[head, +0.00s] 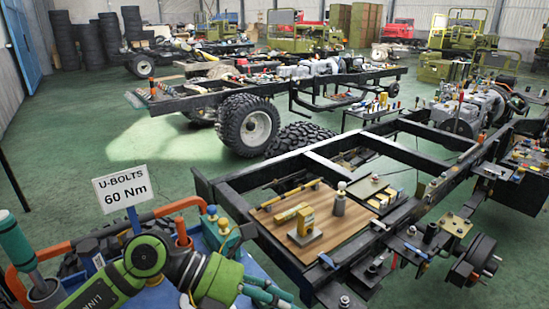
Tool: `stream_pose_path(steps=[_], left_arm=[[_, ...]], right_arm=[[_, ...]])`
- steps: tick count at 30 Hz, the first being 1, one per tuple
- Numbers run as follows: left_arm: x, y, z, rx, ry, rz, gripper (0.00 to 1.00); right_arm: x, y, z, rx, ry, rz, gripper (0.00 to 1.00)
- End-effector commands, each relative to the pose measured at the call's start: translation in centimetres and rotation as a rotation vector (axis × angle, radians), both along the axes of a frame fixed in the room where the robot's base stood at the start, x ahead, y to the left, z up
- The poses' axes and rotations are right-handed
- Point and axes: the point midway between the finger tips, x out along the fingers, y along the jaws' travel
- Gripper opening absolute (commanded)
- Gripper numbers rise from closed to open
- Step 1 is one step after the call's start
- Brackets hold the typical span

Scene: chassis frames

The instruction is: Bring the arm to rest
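A green, grey and black jointed arm part (150,265) with partly cut-off lettering shows at the lower left; I take it to be a link of my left arm. It lies in front of a blue cart with an orange rail (185,203). I cannot make out gripper fingers on it. No part of my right arm or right gripper shows.
A black chassis frame (235,205) fills the right front, with a wooden board (345,225) carrying parts across it. A sign reading "U-BOLTS 60 Nm" (122,186) stands by the cart. Another wheeled frame (185,103) stands behind. Green floor (110,140) is clear at left.

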Motion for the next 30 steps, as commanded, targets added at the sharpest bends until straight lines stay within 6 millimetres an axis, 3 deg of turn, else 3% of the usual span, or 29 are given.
stream_pose_path(steps=[2,5,9,11,13,17,20,24,27,30], left_arm=[[-0.9,-2.6,3.5,-0.268,0.069,0.046,0.52],[-0.3,-3.5,8.2,-0.583,0.171,0.162,0.52],[3.0,-0.7,12.5,-0.963,0.345,0.417,0.52],[5.0,1.5,13.0,-1.097,0.432,0.556,0.52],[7.2,4.5,12.2,-1.226,0.541,0.739,0.52],[10.3,10.6,7.1,-1.380,0.765,1.128,0.52],[10.6,14.8,0.8,-1.409,0.949,1.452,0.52],[7.5,18.6,-8.7,-1.317,1.198,1.871,0.52],[3.7,19.9,-14.5,-1.181,1.355,2.122,0.52],[-0.4,20.4,-18.5,-1.029,1.482,2.308,0.52]], right_arm=[[-0.4,0.0,0.0,-0.001,0.007,0.000,0.40],[-2.1,-0.1,-0.1,-0.003,0.032,0.000,0.40],[-4.2,-0.3,-0.3,-0.007,0.068,-0.001,0.40],[-4.4,-0.3,-0.3,-0.007,0.072,-0.002,0.40],[-4.2,-0.3,-0.3,-0.007,0.069,-0.001,0.40],[-3.5,-0.2,-0.2,-0.005,0.057,-0.001,0.40],[-2.9,-0.2,-0.2,-0.004,0.046,-0.001,0.40],[-2.3,-0.1,-0.1,-0.003,0.037,-0.001,0.40],[-2.3,-0.2,-0.1,-0.004,0.037,-0.001,0.40],[-2.4,-0.1,-0.2,-0.003,0.037,-0.001,0.40]])
